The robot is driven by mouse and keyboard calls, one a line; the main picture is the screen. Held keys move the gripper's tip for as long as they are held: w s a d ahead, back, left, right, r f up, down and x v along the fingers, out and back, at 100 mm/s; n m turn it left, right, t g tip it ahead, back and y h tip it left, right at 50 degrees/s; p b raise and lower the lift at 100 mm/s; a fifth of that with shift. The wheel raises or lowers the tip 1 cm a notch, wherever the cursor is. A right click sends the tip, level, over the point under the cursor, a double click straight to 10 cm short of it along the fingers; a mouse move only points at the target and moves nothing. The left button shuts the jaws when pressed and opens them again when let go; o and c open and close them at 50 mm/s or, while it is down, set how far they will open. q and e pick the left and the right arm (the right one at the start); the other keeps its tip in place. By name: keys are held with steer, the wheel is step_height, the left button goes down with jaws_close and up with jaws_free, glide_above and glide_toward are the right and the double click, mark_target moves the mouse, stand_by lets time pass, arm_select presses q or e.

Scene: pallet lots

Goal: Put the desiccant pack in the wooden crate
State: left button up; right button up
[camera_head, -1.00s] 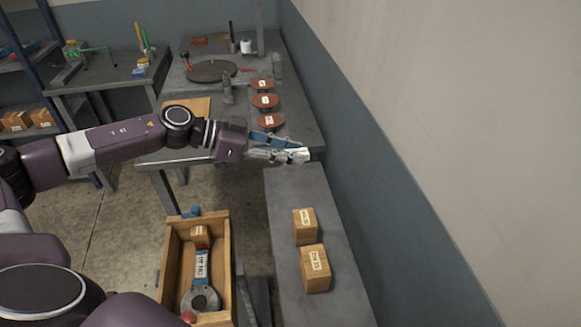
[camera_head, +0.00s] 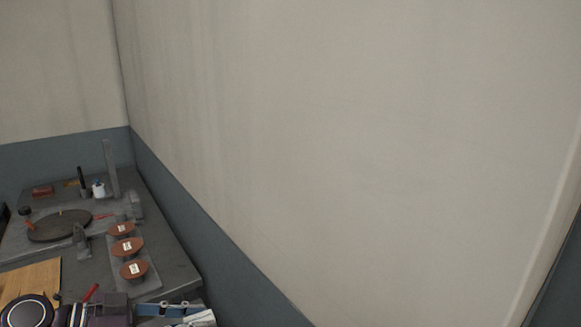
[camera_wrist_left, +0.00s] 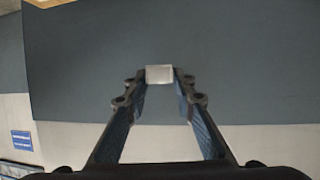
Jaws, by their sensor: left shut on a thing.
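My left gripper (camera_head: 178,310) is at the bottom left edge of the head view, by the near corner of the workbench. It is shut on a small white pack, which looks like the desiccant pack (camera_wrist_left: 159,74). In the left wrist view the pack sits between the fingertips, in front of a dark blue-grey surface. In the head view a white piece of it (camera_head: 201,318) shows at the fingertips, cut by the lower edge. The wooden crate is out of both current views. My right gripper is not in view.
The grey workbench (camera_head: 168,262) stands at the left against the wall (camera_head: 330,130). It holds several brown discs with labels (camera_head: 127,247), a dark round plate (camera_head: 60,225) and a wooden board (camera_head: 30,280). Bare wall fills the right.

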arm_select(q)
steer(key=s+f+n+t, duration=0.1)
steer(key=s, duration=0.9)
steer(key=shift+s+n+t+y, duration=0.25)
steer(key=shift+n+t+y, duration=0.05)
steer(key=shift+t+y, duration=0.1)
stand_by(0.4)
steer(key=shift+d+f, duration=0.1)
steer(key=shift+f, duration=0.1)
stand_by(0.3)
steer(key=shift+w, duration=0.1)
